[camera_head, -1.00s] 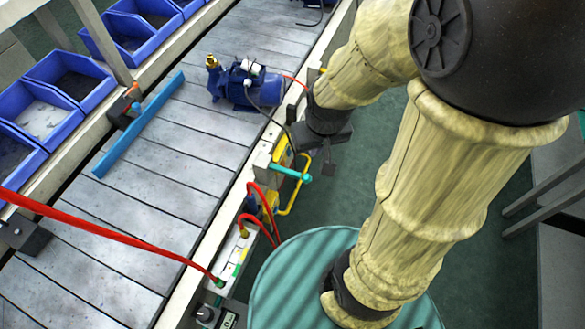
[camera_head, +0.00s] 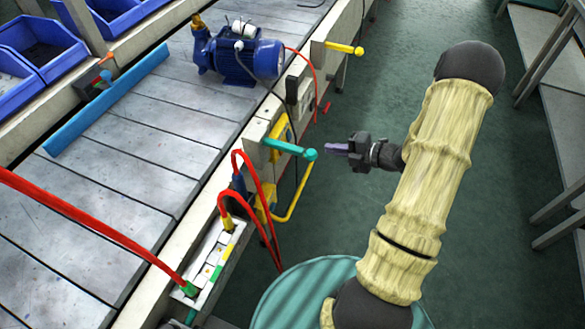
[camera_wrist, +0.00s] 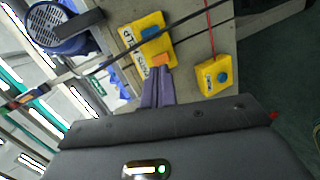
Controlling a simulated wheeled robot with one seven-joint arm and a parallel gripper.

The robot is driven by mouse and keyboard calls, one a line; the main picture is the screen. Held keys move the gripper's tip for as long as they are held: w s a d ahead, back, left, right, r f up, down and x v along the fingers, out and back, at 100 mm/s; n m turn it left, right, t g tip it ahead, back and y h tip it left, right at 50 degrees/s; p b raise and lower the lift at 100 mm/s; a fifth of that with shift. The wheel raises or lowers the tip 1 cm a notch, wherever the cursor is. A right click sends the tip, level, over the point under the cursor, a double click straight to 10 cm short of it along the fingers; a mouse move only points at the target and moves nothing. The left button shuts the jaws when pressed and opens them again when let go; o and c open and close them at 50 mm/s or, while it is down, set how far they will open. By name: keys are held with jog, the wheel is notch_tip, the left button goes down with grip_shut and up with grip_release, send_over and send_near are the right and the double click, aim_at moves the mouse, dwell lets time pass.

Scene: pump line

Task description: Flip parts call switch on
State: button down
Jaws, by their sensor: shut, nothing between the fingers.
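In the wrist view a yellow box (camera_wrist: 151,32) carries dark lettering, partly readable as "CALL", and a blue part on its face. An orange block (camera_wrist: 161,60) projects at its lower edge, just beyond my fingertips; I cannot tell whether they touch it or which way any switch is set. My gripper (camera_wrist: 158,82) has its purple fingers closed together with nothing between them. In the head view my gripper (camera_head: 338,148) points left toward the conveyor's side, just right of the teal handle (camera_head: 290,149). A yellow part (camera_head: 277,130) shows behind that handle.
A second yellow box (camera_wrist: 213,76) with a blue round button sits to the right in the wrist view. A yellow lever (camera_head: 344,48), red hoses (camera_head: 262,205) and a yellow bent bar (camera_head: 294,200) stick out along the conveyor side. A blue pump (camera_head: 240,55) stands on the conveyor (camera_head: 150,130).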

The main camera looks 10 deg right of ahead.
jog(key=s+f+n+y, duration=0.2)
jog(key=s, duration=0.1)
jog(key=shift+f+n+y+b, duration=0.2)
jog(key=shift+n+y+b, duration=0.1)
jog(key=shift+b, duration=0.1)
jog(key=shift+w, duration=0.15)
jog(key=b+x, duration=0.1)
jog(key=x, duration=1.3)
jog(key=shift+b, duration=0.3)
jog(key=shift+a+f, duration=0.1)
jog(key=shift+f, duration=0.1)
